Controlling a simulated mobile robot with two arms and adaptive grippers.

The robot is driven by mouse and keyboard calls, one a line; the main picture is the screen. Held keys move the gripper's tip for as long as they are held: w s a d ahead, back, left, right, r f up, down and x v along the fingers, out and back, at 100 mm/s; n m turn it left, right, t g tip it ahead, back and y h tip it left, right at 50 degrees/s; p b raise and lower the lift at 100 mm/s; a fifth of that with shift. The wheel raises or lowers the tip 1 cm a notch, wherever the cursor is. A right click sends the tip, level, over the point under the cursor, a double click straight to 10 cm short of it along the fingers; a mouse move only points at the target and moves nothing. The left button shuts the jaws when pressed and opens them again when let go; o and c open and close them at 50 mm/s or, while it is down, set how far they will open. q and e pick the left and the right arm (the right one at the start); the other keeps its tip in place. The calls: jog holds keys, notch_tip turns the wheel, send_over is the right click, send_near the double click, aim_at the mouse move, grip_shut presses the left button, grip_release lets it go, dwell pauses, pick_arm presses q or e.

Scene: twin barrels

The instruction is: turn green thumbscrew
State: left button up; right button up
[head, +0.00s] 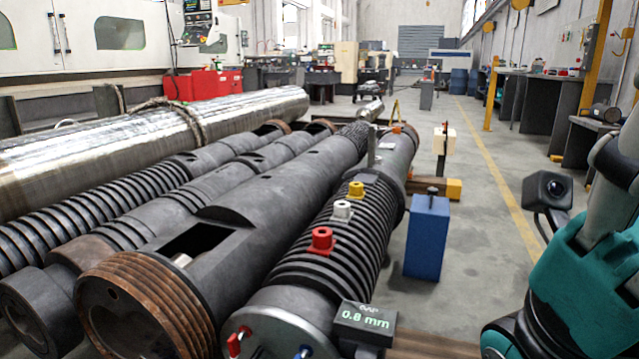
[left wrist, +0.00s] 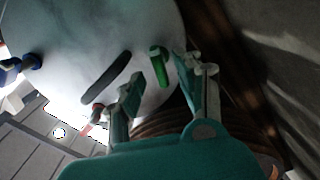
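The green thumbscrew (left wrist: 158,66) stands out from the pale round end plate (left wrist: 65,35) in the left wrist view. My left gripper (left wrist: 160,82) is open there, with one finger on each side of the thumbscrew. Gaps seem to show between it and the fingers; contact cannot be told. In the head view the end plate (head: 262,325) closes the near end of the ribbed barrel, and the green thumbscrew and left gripper are out of sight. A box (head: 364,322) reading "GAP 0.8 mm" sits at the plate's edge. My right gripper's fingers are not visible.
A red thumbscrew (head: 234,344) and a blue thumbscrew (head: 303,352) are on the same plate. Red (head: 321,239), white (head: 342,209) and yellow (head: 356,189) fittings top the barrel. A rusty-ended barrel (head: 140,305) lies alongside.

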pick_arm(q)
jog(key=shift+b+x, duration=0.75)
jog(key=shift+x, duration=1.25)
grip_shut()
jog(key=m, duration=1.2)
grip_release()
jog(key=shift+m, duration=0.4)
